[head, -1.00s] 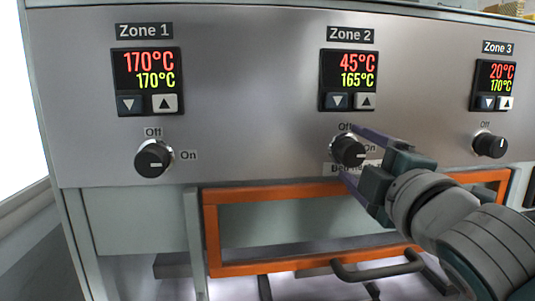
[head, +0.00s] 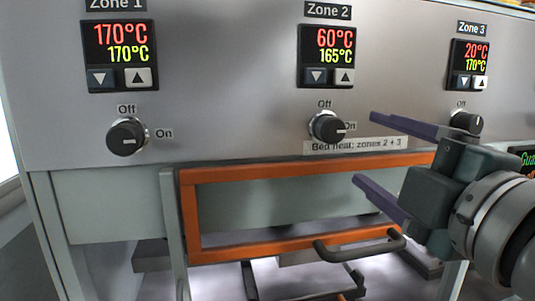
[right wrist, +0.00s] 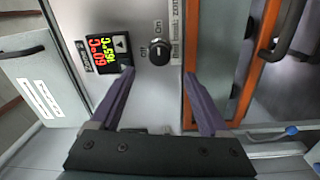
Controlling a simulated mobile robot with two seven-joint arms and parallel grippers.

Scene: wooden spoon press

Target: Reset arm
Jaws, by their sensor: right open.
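My right gripper (head: 365,150) is open and empty in the head view, in front of the panel to the right of the Zone 2 knob (head: 327,127). Its two purple fingers are wide apart. In the right wrist view the open fingers (right wrist: 160,105) point at the panel, with the Zone 2 knob (right wrist: 159,52) ahead between them, apart from both. The knob's white mark points toward On. The Zone 2 display (head: 327,50) reads 60°C in red and 165°C in yellow-green. My left gripper is not in view.
The Zone 1 knob (head: 127,137) and its display (head: 120,55) reading 170°C are at the left. The Zone 3 knob (head: 466,122) is partly behind my right gripper; its display (head: 470,65) reads 20°C over 170°C. Below is an orange frame (head: 187,220) with a dark handle (head: 360,245).

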